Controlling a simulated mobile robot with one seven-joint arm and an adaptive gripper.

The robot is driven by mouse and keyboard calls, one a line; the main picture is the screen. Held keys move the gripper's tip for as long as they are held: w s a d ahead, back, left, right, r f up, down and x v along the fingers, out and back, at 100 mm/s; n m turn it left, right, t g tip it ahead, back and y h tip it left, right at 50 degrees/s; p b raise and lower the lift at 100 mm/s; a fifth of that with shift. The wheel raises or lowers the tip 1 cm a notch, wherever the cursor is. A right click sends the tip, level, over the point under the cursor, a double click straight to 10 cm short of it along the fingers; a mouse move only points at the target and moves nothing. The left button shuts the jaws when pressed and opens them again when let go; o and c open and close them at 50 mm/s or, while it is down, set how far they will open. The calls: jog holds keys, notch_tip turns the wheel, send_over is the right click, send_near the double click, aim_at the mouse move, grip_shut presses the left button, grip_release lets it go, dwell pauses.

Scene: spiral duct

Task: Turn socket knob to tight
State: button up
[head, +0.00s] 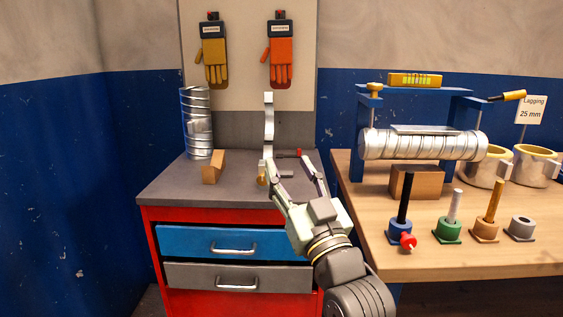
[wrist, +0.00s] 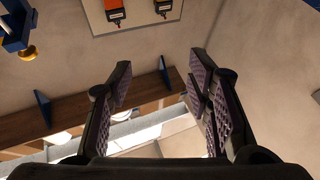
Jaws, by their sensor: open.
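A small red knob (head: 408,241) sits on the front of a blue socket (head: 399,229) near the front edge of the wooden bench. A black rod (head: 403,198) stands upright in that socket. I cannot read any tight mark. My gripper (head: 288,161) is open over the grey cabinet top, well to the left of the knob. In the wrist view its two fingers (wrist: 160,80) are spread, with nothing between them. The knob does not show in the wrist view.
Beside the blue socket stand green (head: 448,231), orange (head: 486,230) and grey (head: 521,228) sockets. A wooden block (head: 416,183) and a spiral duct (head: 425,145) in a blue frame are behind. A wooden wedge (head: 213,168) and a duct piece (head: 198,125) stand on the cabinet (head: 165,190).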

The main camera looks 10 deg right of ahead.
jog(key=shift+w+a+r+n+y, duration=0.15)
jog(key=shift+a+r+y, duration=0.25)
jog(key=shift+a, duration=0.45)
jog(key=shift+s+a+r+n+y, duration=0.1)
jog(key=shift+a+r+n+y, duration=0.2)
jog(key=shift+a+r, duration=0.35)
jog(key=shift+w+f, duration=0.1)
jog(key=shift+f, duration=0.1)
